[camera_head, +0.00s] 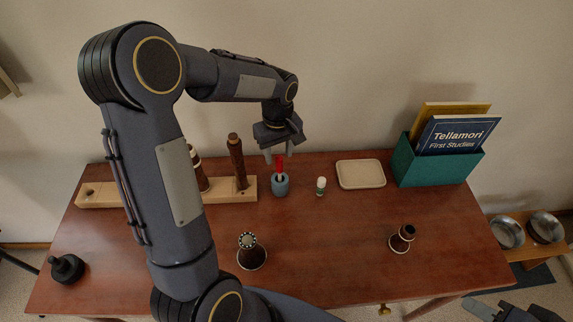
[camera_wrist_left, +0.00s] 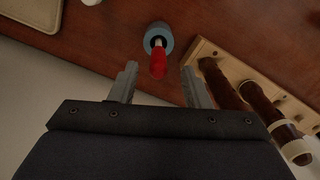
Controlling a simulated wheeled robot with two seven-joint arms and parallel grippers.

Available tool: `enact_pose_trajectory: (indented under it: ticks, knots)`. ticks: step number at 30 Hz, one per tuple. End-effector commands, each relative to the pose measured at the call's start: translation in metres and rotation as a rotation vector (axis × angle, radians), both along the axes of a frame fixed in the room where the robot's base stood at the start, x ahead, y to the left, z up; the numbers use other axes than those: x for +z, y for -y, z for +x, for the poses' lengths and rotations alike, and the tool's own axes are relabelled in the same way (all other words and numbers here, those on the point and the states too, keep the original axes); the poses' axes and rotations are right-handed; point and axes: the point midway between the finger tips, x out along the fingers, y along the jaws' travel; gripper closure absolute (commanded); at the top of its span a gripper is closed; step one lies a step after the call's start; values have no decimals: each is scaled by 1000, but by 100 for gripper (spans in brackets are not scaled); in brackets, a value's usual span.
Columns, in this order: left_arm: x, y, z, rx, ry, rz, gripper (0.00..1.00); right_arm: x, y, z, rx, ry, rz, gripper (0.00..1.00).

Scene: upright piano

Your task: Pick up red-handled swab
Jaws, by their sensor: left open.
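The red-handled swab (camera_head: 279,163) stands upright in a small blue-grey cup (camera_head: 280,186) on the table, its red handle pointing up. In the left wrist view the red handle (camera_wrist_left: 158,64) shows between and just beyond the fingertips, with the cup (camera_wrist_left: 158,36) behind it. My left gripper (camera_head: 282,158) is open above the cup, fingers pointing down; it also shows in the left wrist view (camera_wrist_left: 160,78). The fingers are apart from the handle on both sides. The swab's lower end is hidden in the cup.
A wooden stand (camera_head: 225,190) with dark instrument joints is left of the cup. A small green-and-white bottle (camera_head: 321,186), a cream tray (camera_head: 361,174) and a teal box (camera_head: 440,166) with books are to the right. Dark wooden pieces (camera_head: 251,254) (camera_head: 402,239) stand nearer the front.

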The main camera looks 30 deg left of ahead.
Motion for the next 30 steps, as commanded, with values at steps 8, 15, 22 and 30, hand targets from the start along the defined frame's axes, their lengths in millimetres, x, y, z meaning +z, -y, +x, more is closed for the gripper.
enact_pose_trajectory:
  ticks: [8,15,22,30]
  knots:
    - [-37,1,2,-1,-5,-3,57,10,0,0,0,0,0,64]
    - [-58,1,3,-1,1,-2,57,10,0,0,0,0,0,64]
    - [-58,1,3,-1,2,-3,63,10,0,0,0,0,0,64]
    - [-58,1,3,-2,2,-3,99,10,0,0,0,0,0,64]
